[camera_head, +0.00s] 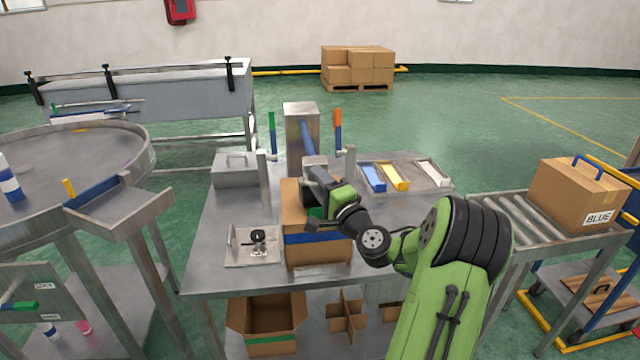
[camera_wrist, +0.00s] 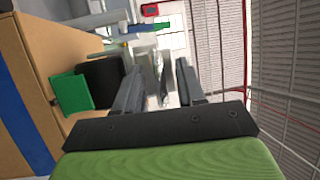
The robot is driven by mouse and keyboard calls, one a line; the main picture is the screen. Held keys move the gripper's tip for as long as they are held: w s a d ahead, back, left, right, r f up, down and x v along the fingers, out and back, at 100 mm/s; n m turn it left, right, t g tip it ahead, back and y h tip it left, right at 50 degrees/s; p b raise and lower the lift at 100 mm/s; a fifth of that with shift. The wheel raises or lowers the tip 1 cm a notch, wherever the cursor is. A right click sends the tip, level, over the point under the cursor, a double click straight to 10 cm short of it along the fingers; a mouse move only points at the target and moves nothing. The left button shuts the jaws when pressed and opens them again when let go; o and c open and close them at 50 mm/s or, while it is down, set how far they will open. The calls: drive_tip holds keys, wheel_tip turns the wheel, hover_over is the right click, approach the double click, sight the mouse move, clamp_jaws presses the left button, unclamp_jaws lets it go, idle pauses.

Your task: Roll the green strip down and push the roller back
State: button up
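The green strip (camera_wrist: 72,92) shows in the wrist view as a small green patch near the side of an upright cardboard box (camera_wrist: 22,75). A dark roller-like block (camera_wrist: 101,82) is right beside it, partly behind my gripper's left finger. In the head view the box (camera_head: 296,258) stands on the table with a blue band around it; my arm hides part of its top and right side. My gripper (camera_wrist: 160,88) is at the box, its two fingers apart with background visible between them. Whether a finger touches the dark block cannot be told.
A metal post (camera_head: 303,125) stands behind the box, with green (camera_head: 272,133) and orange-blue (camera_head: 338,128) handles beside it. A small fixture plate (camera_head: 240,255) lies left of the box. A tray (camera_head: 440,190) with coloured pieces lies back right. The table's front right is mostly clear.

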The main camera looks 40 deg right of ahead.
drive_tip(key=shift+s, duration=0.1)
drive_tip(key=b+v, duration=0.3)
drive_tip(key=v, duration=1.2)
drive_tip(key=shift+s, duration=0.3)
